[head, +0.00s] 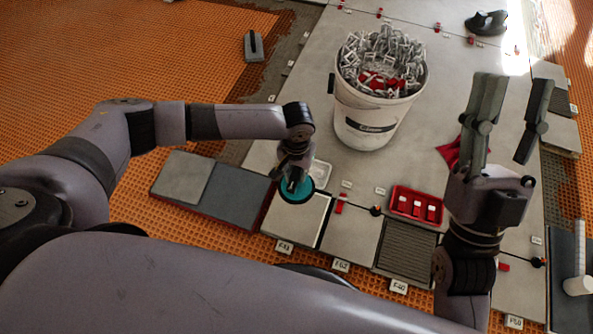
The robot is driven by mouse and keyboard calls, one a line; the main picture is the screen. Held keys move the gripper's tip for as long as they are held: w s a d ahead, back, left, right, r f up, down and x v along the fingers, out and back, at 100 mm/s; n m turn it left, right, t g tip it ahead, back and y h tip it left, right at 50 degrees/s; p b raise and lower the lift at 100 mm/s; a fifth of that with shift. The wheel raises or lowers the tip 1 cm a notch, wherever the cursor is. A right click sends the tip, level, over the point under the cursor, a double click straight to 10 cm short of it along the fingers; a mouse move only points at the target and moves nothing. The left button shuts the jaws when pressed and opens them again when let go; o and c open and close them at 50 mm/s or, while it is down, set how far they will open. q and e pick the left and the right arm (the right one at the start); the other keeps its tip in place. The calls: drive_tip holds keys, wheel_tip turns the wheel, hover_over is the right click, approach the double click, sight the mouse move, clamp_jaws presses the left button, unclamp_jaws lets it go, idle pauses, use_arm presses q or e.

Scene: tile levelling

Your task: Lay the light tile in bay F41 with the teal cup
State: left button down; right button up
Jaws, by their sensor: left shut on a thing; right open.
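My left gripper (296,178) is shut on the teal cup (298,191), which is face down on or just above a light tile (299,220). The gripper hides part of the cup and the tile's far edge. The tile lies in the row of bays, with a dark line along its right side; I cannot tell if it sits level. A small label (284,247) stands in front of it, too small to read surely. My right gripper (513,103) is open, empty and raised at the right.
A white bucket (366,125) of clips stands behind the row. A red tray (419,205) and a ribbed dark grey bay (405,249) lie to the right. A grey slab (235,195) with a lighter tile (184,177) lies left. Orange matting (130,50) covers the left.

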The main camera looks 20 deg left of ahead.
use_arm(q)
drive_tip(key=shift+r+p, duration=0.75)
drive_tip(key=shift+p, duration=0.1)
drive_tip(key=shift+r+p, duration=0.35)
drive_tip(key=shift+p, duration=0.05)
drive_tip(key=shift+r+p, duration=0.25)
drive_tip(key=shift+p, duration=0.15)
use_arm(e)
drive_tip(key=shift+w+f+g+h, duration=1.6)
drive_tip(key=shift+w+f+g, duration=2.2)
drive_tip(key=shift+f, duration=2)
use_arm(q)
drive_tip(key=shift+r+p, duration=0.3)
drive_tip(key=shift+p, duration=0.05)
drive_tip(key=shift+r+p, duration=0.3)
drive_tip(key=shift+p, duration=0.1)
drive_tip(key=shift+r+p, duration=0.3)
drive_tip(key=shift+p, duration=0.1)
drive_tip(key=shift+r+p, duration=0.25)
drive_tip(key=shift+p, duration=0.05)
use_arm(e)
drive_tip(key=s+d+f+g+h, duration=0.1)
drive_tip(key=s+f+g, duration=0.1)
drive_tip(key=f+g, duration=0.2)
drive_tip(key=s+d+f+g+h, duration=0.1)
drive_tip(key=s+d+f+g, duration=0.1)
drive_tip(key=f+g, duration=0.3)
drive_tip(key=shift+s+f+m+h, duration=0.3)
drive_tip(key=shift+s+f, duration=0.55)
drive_tip(key=shift+f, duration=1)
